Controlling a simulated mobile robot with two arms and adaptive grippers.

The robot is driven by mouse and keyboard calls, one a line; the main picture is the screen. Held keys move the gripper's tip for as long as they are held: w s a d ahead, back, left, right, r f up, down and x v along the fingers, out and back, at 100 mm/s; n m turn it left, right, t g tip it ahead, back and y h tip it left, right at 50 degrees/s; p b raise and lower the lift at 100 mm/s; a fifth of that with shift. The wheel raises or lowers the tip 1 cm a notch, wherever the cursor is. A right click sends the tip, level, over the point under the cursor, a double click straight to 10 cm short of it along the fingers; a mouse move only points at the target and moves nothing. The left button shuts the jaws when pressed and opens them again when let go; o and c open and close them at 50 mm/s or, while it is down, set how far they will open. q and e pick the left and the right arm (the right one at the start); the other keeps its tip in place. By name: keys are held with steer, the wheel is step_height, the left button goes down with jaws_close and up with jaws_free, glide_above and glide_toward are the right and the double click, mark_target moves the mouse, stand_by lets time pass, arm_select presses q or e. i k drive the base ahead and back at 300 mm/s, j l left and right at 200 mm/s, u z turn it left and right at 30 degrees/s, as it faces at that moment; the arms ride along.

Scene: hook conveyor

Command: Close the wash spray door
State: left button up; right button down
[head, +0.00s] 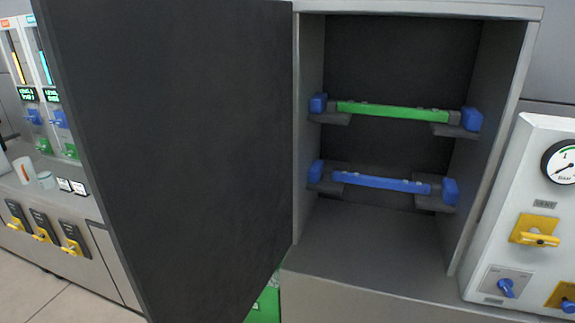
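The wash spray door (175,150) is a large dark panel standing wide open, hinged at the left side of a grey cabinet (298,130). It swings out toward me and covers much of the left half of the head view. The cabinet interior is exposed. Inside, a green bar (392,111) lies across an upper pair of supports, and a blue bar (380,183) lies across a lower pair. Both have blue end pieces. Neither of my grippers shows in the head view.
Right of the cabinet is a white panel with a gauge (560,162), a yellow valve handle (535,232) and a blue knob (506,287). At left is a counter with cups (24,170) and several yellow handles (42,234). A green object (264,303) shows below the door's edge.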

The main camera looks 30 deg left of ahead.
mark_target(178, 114)
steer(key=k+j, duration=0.1)
steer(key=j, duration=0.35)
steer(key=k+j, duration=0.1)
steer(key=j, duration=0.75)
steer(key=k+j, duration=0.15)
steer(key=j, duration=0.25)
steer(key=k+j, duration=0.1)
steer(key=j, duration=0.35)
steer(key=k+z, duration=0.15)
